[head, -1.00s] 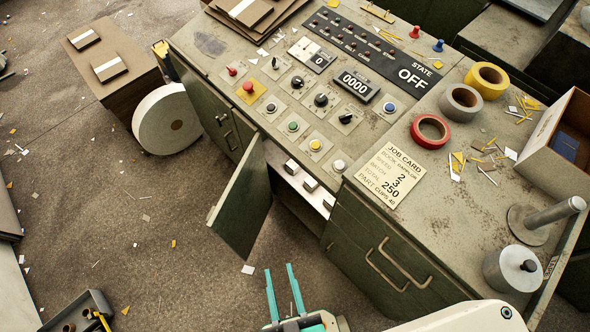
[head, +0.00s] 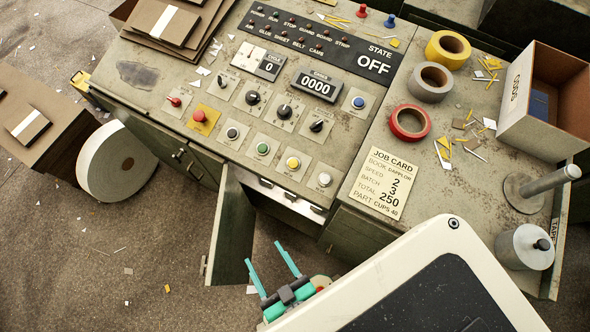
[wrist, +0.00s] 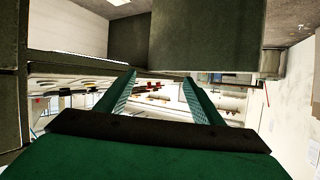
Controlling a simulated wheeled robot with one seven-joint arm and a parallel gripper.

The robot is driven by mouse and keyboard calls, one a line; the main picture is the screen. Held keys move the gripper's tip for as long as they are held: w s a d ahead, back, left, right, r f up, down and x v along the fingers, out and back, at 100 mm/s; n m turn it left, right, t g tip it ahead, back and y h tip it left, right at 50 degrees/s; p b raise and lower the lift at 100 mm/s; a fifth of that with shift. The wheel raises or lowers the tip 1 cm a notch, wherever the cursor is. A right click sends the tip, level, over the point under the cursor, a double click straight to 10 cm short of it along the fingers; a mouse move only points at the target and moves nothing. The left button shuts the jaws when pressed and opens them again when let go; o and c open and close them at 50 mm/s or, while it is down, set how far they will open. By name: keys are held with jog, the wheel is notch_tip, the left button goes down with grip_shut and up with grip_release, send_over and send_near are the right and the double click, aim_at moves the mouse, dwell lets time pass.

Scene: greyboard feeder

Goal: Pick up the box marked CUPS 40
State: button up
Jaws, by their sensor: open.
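I cannot read CUPS 40 on any box in view. The words PART CUPS 40 stand on the job card (head: 386,176) lying on the console. An open cardboard box (head: 519,112) stands at the right, with lettering on its side that I cannot read surely. My gripper (head: 263,254) is open and empty in the head view, in front of the console near the open cabinet door (head: 231,237). In the wrist view its two fingers (wrist: 159,80) stand apart with nothing between them, and a dark panel (wrist: 208,35) fills the top middle.
A white reel (head: 97,165) and board stacks (head: 30,140) stand at left. The lower-left floor is clear but for scraps.

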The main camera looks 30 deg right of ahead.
jog(key=w+d+f+m+g+h, duration=0.1)
jog(key=w+d+f+g, duration=0.1)
jog(key=f, duration=0.7)
jog(key=w+d+f+m+g+h, duration=0.1)
jog(key=w+d+f+m+g, duration=0.1)
jog(key=f, duration=0.7)
jog(key=w+d+f+m+g+h, duration=0.1)
jog(key=w+f+h, duration=0.1)
jog(key=f, duration=0.7)
jog(key=w+d+m+h, duration=0.2)
jog(key=w+d, duration=0.2)
jog(key=w+d+f+m+g+h, duration=0.1)
jog(key=w+d+m+h, duration=0.2)
jog(key=w+d, duration=0.1)
jog(key=w+d+f+m+g+h, duration=0.1)
jog(key=w+d+m+h, duration=0.1)
jog(key=w+d, duration=0.3)
jog(key=shift+w+f+m+h, duration=0.1)
jog(key=shift+w+m+h, duration=0.35)
jog(key=shift+w, duration=0.3)
jog(key=shift+r+x, duration=0.1)
jog(key=shift+x, duration=1.25)
jog(key=shift+r+x, duration=0.15)
jog(key=shift+x, duration=1.15)
jog(key=shift+d, duration=0.1)
jog(key=c, duration=1.2)
